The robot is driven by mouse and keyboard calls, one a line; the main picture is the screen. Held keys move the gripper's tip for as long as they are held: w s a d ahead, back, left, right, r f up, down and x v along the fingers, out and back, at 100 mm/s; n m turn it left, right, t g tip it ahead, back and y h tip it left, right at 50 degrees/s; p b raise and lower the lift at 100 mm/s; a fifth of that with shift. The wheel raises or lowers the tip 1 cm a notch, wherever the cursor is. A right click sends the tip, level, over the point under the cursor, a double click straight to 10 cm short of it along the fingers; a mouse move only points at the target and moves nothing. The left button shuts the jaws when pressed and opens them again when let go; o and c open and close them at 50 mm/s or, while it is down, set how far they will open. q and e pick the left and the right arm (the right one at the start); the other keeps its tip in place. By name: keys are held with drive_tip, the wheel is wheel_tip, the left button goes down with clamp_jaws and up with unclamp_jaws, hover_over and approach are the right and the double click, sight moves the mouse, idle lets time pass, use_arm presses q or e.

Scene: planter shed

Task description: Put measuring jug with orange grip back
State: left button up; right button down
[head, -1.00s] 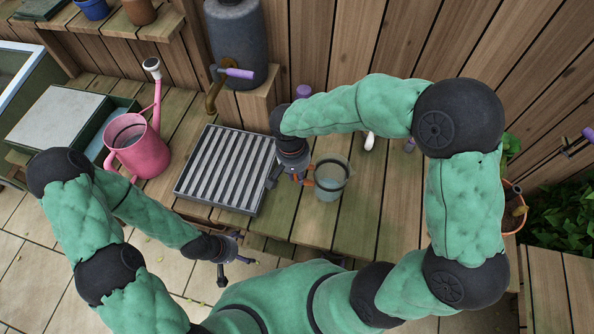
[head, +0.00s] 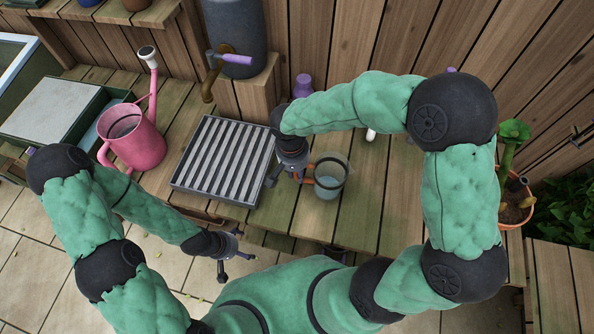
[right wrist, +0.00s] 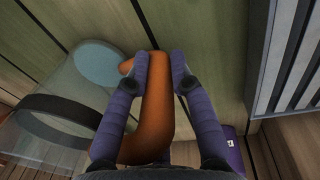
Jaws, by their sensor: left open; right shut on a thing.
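The measuring jug (head: 331,172) is a clear vessel with a dark band, right of the slatted tray, over the wooden bench. Its orange grip (right wrist: 156,112) lies between the purple-padded fingers of my right gripper (head: 301,172), which is shut on it. In the right wrist view, the jug's clear body (right wrist: 65,100) is at the left, with a pale blue round part. I cannot tell whether the jug touches the bench. My left gripper (head: 230,262) is open and empty, low in front of the bench's front edge.
The grey slatted tray (head: 222,162) lies left of the jug. A pink watering can (head: 132,138) stands further left. A dark barrel (head: 235,35) with a purple-handled tap is behind. A purple object (head: 303,86) stands near the back wall. Bench planks (head: 385,205) right of the jug are clear.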

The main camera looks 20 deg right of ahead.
drive_tip(key=shift+f+b, duration=0.5)
drive_tip(key=shift+f, duration=0.1)
drive_tip(key=c, duration=1)
unclamp_jaws()
drive_tip(key=r, duration=0.8)
drive_tip(key=a+r, duration=0.1)
drive_tip(key=r, duration=0.3)
drive_tip(key=shift+w, duration=0.25)
